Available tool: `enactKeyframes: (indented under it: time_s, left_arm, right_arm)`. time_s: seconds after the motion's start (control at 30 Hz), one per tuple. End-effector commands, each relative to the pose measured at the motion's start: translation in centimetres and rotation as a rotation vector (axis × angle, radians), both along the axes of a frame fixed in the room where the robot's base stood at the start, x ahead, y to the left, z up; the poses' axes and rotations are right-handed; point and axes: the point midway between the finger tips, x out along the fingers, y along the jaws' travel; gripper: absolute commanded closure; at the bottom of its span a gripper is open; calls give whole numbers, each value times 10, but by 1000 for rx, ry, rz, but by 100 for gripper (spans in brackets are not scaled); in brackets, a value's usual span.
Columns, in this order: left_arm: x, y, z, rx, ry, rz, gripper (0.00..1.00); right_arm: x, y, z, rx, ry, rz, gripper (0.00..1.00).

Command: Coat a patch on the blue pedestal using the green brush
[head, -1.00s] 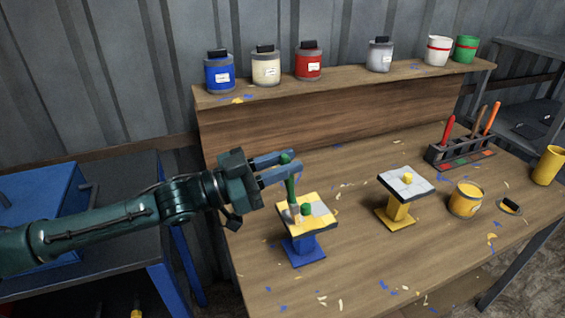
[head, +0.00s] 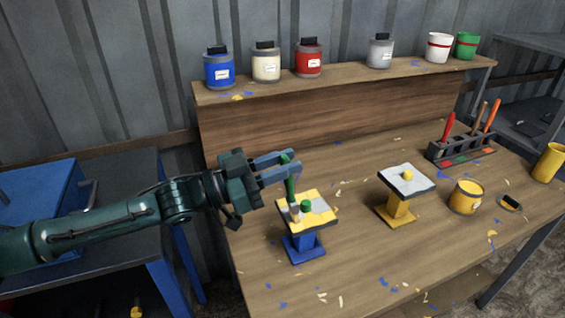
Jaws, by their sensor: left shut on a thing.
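The blue pedestal (head: 303,246) stands on the workbench. Its square top plate (head: 322,213) is mostly yellow with a grey area, and a green knob (head: 306,206) sits in its middle. My left gripper (head: 289,168) is shut on the green brush (head: 291,187), above the back left of the plate. The brush points down, its bristles at the plate's left part; I cannot tell for certain if they touch. An open can of yellow paint (head: 467,197) stands at the right. My right gripper is not in view.
A yellow pedestal (head: 398,207) with a pale grey top and yellow knob stands right of the blue one. A brush rack (head: 461,151), a yellow cup (head: 548,164) and a lid (head: 509,203) are further right. Several jars, including a blue one (head: 219,71), line the shelf (head: 345,82).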

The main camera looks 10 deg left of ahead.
Motion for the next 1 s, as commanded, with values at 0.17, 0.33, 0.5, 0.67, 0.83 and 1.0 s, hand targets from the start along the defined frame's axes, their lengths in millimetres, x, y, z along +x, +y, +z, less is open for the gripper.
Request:
enactKeyframes:
  time_s: [0.17,0.33,0.5,0.67,0.83,1.0]
  left_arm:
    - [9,6,2,0,-1,1,100]
    - [13,9,1,0,0,0,100]
    - [21,14,1,0,-1,1,100]
    - [25,17,0,0,0,0,100]
    - [33,22,0,1,1,1,100]
    - [37,25,-1,1,1,0,100]
  right_arm:
    - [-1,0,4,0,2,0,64]
    - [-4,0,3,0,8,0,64]
    - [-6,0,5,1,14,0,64]
    - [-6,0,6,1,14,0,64]
    - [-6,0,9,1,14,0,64]
    - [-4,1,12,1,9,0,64]
